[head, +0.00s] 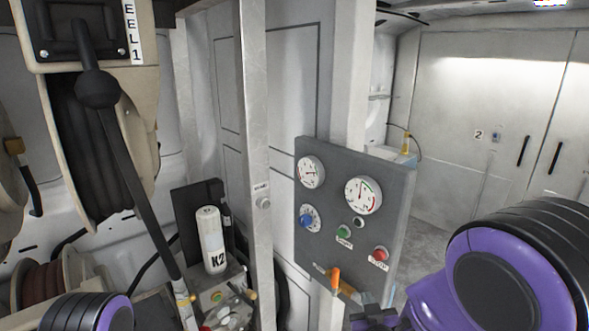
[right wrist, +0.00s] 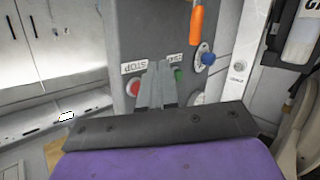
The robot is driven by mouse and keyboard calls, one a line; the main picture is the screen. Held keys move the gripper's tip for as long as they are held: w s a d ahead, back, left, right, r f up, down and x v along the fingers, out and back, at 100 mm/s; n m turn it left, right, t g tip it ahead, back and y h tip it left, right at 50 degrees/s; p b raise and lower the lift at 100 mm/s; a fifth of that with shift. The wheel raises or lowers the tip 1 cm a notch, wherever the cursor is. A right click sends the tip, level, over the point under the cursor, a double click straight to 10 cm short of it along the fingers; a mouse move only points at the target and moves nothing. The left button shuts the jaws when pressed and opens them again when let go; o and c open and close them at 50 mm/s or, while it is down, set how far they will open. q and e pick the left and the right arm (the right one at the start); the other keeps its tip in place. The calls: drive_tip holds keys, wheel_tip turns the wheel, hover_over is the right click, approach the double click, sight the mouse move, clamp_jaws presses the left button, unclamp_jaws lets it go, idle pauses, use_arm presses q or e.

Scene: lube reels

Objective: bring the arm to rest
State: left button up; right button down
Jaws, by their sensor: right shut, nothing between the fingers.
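My right gripper (right wrist: 157,75) is shut and empty in the right wrist view. Its fingers are in front of the grey control panel (head: 335,235), near the red stop button (head: 379,254) and the green button (head: 343,232). I cannot tell whether they touch the panel. My purple right arm fills the lower right corner. Only a purple link of my left arm shows at the lower left; its gripper is out of the picture.
The panel also carries two gauges (head: 363,195) and a blue knob (head: 307,217). A hose reel (head: 90,150) hangs at the left. A white K2 bottle (head: 211,240) stands left of the metal post (head: 257,200). Open floor and cabinets (head: 480,120) lie behind right.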

drive_tip(key=s+d+f+m+g+b, duration=0.1)
drive_tip(key=s+d+f+m+g, duration=0.25)
drive_tip(key=s+f, duration=0.55)
drive_tip(key=s+d+f+m+g+b, duration=0.25)
drive_tip(key=s+d+f, duration=0.2)
drive_tip(key=f, duration=0.75)
drive_tip(key=s+d+f+m+g+b, duration=0.1)
drive_tip(key=s+d+f+g, duration=0.1)
drive_tip(key=s+f, duration=0.4)
drive_tip(key=s+d+f+m+g+h, duration=0.1)
drive_tip(key=s+f+g, duration=0.2)
drive_tip(key=s, duration=0.9)
wheel_tip(320, 180, down, 3)
drive_tip(key=shift+s+d+f+g+h+b, duration=0.15)
drive_tip(key=shift+s+d+g+h+b, duration=0.15)
drive_tip(key=shift+s+d+g+b, duration=0.1)
